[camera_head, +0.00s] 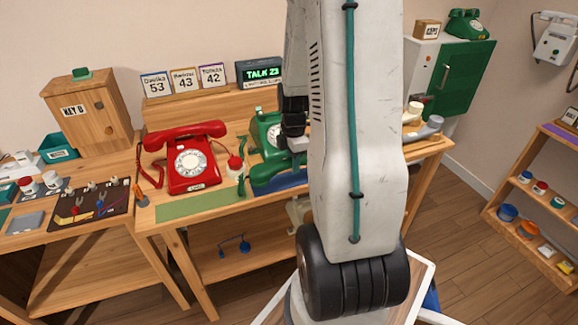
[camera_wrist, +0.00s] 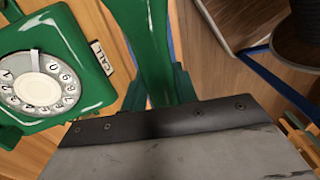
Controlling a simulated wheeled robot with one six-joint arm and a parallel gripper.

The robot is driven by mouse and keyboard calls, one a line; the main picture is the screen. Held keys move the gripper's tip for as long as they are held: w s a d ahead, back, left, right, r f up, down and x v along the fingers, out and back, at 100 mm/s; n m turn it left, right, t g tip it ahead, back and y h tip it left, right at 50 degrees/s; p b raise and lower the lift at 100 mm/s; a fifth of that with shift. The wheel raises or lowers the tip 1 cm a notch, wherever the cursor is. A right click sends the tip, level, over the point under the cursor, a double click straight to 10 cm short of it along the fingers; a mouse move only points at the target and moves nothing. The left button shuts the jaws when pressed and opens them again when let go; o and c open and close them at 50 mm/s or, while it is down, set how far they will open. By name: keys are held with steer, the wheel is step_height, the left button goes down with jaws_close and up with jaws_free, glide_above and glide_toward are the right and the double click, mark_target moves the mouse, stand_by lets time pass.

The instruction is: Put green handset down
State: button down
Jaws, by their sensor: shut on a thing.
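The green handset (camera_head: 272,169) is held in front of the green dial phone at the middle of the bench. My gripper (camera_head: 294,146) is shut on it. In the wrist view the handset (camera_wrist: 146,45) runs up from between the jaws (camera_wrist: 160,95). The green phone (camera_head: 266,130) stands on the bench behind the handset, partly hidden by my arm. In the wrist view the phone's body and white dial (camera_wrist: 40,85) show at the left, beside the handset. Its cradle is not clearly seen.
A red phone (camera_head: 193,165) with its handset on top stands left of the green one. A small red-topped item (camera_head: 235,166) stands between the phones. A green mat (camera_head: 195,206) lies at the bench's front.

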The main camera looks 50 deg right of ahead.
steer(key=shift+w+d, duration=0.2)
steer(key=shift+d, duration=0.2)
steer(key=shift+w+d+f, duration=0.1)
steer(key=shift+f, duration=0.8)
steer(key=shift+w+d+f, duration=0.1)
steer(key=shift+f, duration=0.8)
steer(key=shift+f, duration=0.1)
steer(key=c, duration=1.1)
jaws_free()
steer(key=shift+a, duration=0.1)
